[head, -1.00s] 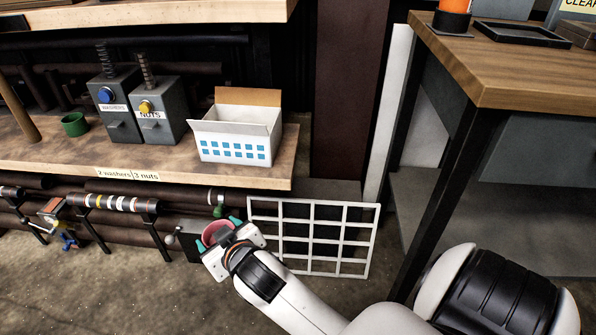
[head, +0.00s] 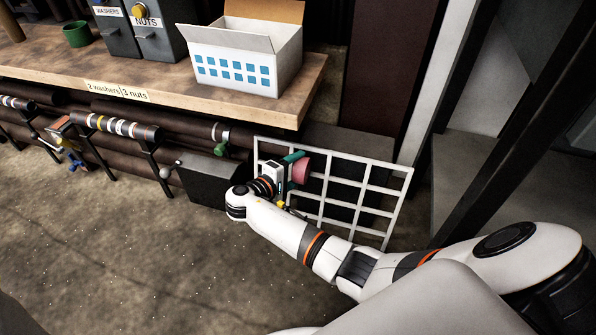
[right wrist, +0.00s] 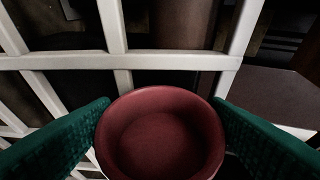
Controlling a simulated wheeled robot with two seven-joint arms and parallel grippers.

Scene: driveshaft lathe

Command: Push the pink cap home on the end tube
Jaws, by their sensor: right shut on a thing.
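The pink cap (head: 301,169) is held in my right gripper (head: 294,164), in front of the white grid. In the right wrist view the cap (right wrist: 160,140) is a dark pink round cup with a rim, between the two green fingers, which are shut on it. Long brown tubes (head: 185,147) run under the bench toward the grid. A brown tube (right wrist: 182,25) also shows behind the grid in the right wrist view. I cannot tell which tube is the end tube. The cap does not visibly sit on any tube. My left gripper is not in view.
The white grid (head: 347,157) stands close behind the right gripper. A dark grey box (head: 210,180) is left of it, below the wooden bench (head: 200,100). A white carton (head: 240,68) stands on the bench. The floor (head: 130,250) in front is clear.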

